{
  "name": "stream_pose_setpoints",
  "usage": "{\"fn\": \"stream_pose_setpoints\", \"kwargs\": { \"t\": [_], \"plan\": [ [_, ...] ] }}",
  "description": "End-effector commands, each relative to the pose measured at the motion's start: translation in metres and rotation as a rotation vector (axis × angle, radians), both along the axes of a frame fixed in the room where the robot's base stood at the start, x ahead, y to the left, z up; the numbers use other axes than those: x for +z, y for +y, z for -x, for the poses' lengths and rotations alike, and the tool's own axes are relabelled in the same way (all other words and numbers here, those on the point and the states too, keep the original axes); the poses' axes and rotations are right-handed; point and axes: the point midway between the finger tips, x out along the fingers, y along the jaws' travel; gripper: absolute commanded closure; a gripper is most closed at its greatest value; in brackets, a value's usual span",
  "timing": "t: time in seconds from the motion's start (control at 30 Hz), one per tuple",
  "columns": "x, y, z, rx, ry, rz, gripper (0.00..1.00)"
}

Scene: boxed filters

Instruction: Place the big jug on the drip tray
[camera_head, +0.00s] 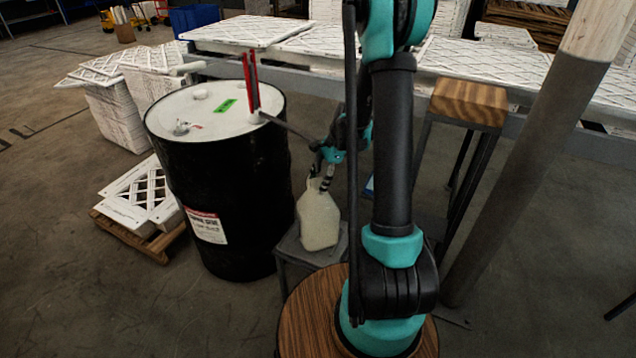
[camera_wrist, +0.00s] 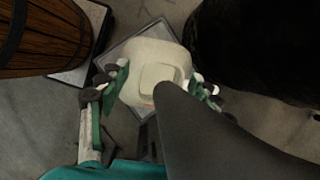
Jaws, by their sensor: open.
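The big jug (camera_head: 319,220) is cream-coloured and stands upright on a small grey stand (camera_head: 297,250), between the black drum and my base in the head view. In the wrist view the jug (camera_wrist: 150,62) is seen from above on the square grey top of the stand (camera_wrist: 113,62). My gripper (camera_head: 326,172) is at the jug's top. In the wrist view my gripper (camera_wrist: 160,92) is open, with its green-backed fingers on either side of the jug. I cannot tell whether they touch it. I cannot pick out the drip tray for certain.
A black drum (camera_head: 235,210) with a white top stands left of the jug. A wood-topped stool (camera_head: 469,101) and a slanted grey post (camera_head: 530,160) are on the right. White filters (camera_head: 490,64) cover the long bench behind. A dark tapered shape (camera_wrist: 215,130) hides part of the wrist view.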

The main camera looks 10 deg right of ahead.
Motion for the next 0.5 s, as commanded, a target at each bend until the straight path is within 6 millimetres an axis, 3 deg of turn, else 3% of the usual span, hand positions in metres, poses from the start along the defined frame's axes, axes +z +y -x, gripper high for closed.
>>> {"fn": "stream_pose_setpoints", "kwargs": {
  "t": [0.5],
  "plan": [
    [0.092, -0.036, -0.004, -0.002, 0.001, 0.000, 0.36]
  ]
}}
